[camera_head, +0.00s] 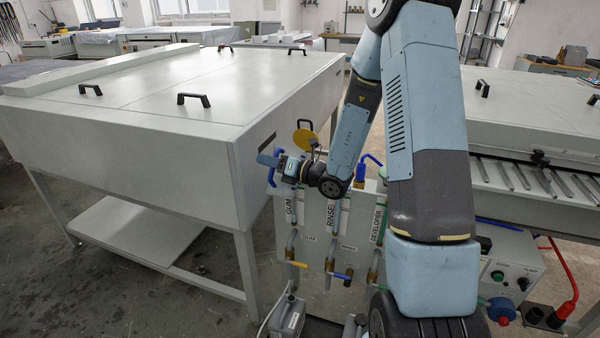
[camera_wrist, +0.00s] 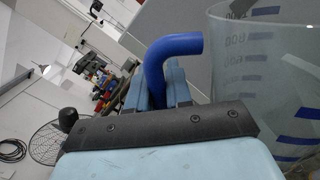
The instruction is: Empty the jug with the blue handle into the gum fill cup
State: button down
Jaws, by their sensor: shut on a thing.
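My gripper (camera_head: 268,161) is at the gum end of the filling panel, beside the large cabinet. In the wrist view, its jaws (camera_wrist: 160,88) are shut on the blue handle (camera_wrist: 172,50) of a clear jug. The jug (camera_wrist: 225,60) has blue graduation marks, and I see no liquid in its visible part. The room looks slanted against the jug, but I cannot tell its exact tilt. In the head view, the blue handle (camera_head: 272,176) shows just below the jaws. A round yellow lid (camera_head: 305,138) stands raised beside my wrist. The gum cup itself is hidden.
The panel carries the labels GUM (camera_head: 291,210), RINSE (camera_head: 331,215) and DEVELOPER (camera_head: 377,225). A yellow valve lever (camera_head: 298,264) and a blue one (camera_head: 342,276) stick out below. The large white cabinet (camera_head: 190,130) stands close on the left. Grey canisters (camera_head: 288,318) stand below the panel.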

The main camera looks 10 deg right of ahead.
jog(key=s+a+f+n+b, duration=0.2)
jog(key=f+n, duration=0.2)
jog(key=f, duration=0.2)
jog(key=s+a+f+n+b, duration=0.2)
jog(key=s+f+n, duration=0.1)
jog(key=f, duration=0.3)
jog(key=shift+f+n, duration=0.25)
jog(key=shift+n, duration=0.15)
jog(key=shift+r, duration=0.1)
dwell(0.4)
notch_tip(320, 180, up, 5)
jog(key=shift+f, duration=0.1)
dwell(0.4)
jog(key=shift+g, duration=0.3)
